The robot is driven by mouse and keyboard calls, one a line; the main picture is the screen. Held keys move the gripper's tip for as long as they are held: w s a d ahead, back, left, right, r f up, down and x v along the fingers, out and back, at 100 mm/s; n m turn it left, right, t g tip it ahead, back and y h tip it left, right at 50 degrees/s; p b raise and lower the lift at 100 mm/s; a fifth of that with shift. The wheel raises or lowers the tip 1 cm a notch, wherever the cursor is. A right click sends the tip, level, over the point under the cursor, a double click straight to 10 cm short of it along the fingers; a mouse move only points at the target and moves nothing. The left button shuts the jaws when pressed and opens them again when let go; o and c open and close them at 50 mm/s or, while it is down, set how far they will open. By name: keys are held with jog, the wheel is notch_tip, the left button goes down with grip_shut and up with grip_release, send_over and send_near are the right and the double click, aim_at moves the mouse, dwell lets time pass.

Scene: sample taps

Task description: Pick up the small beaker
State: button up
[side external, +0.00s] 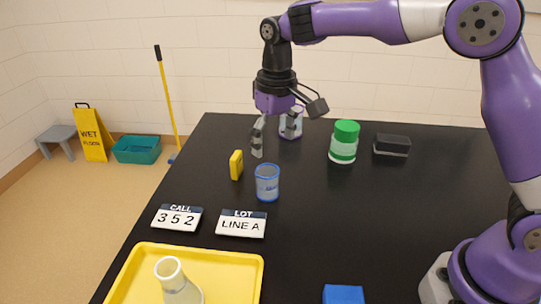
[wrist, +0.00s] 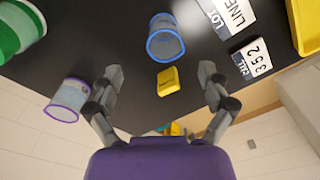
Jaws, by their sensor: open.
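Two beakers stand upright on the black table. The blue-rimmed beaker (side external: 267,184) is near the table's middle left. It also shows at the top of the wrist view (wrist: 165,40). The purple-rimmed beaker (side external: 291,124) stands farther back, partly hidden behind my gripper in the side view. It is at the left of the wrist view (wrist: 66,100). I cannot tell for sure which one is the small beaker. My gripper (side external: 274,142) is open and empty above the table, apart from both beakers. Its spread fingers show in the wrist view (wrist: 160,76).
A small yellow block (side external: 236,165) stands left of the blue-rimmed beaker. A green-lidded jar (side external: 344,142) and a black box (side external: 391,145) are at the right. Two label signs (side external: 241,224) and a yellow tray (side external: 235,262) holding a flask (side external: 178,286) are in front.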

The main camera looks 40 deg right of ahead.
aim_at(268, 184)
jog(key=f, duration=0.6)
jog(key=shift+w+a, duration=0.35)
jog(key=shift+w, duration=0.05)
notch_tip(268, 184, down, 6)
jog(key=shift+w+r, duration=0.1)
jog(key=shift+w, duration=0.05)
jog(key=c, duration=0.9)
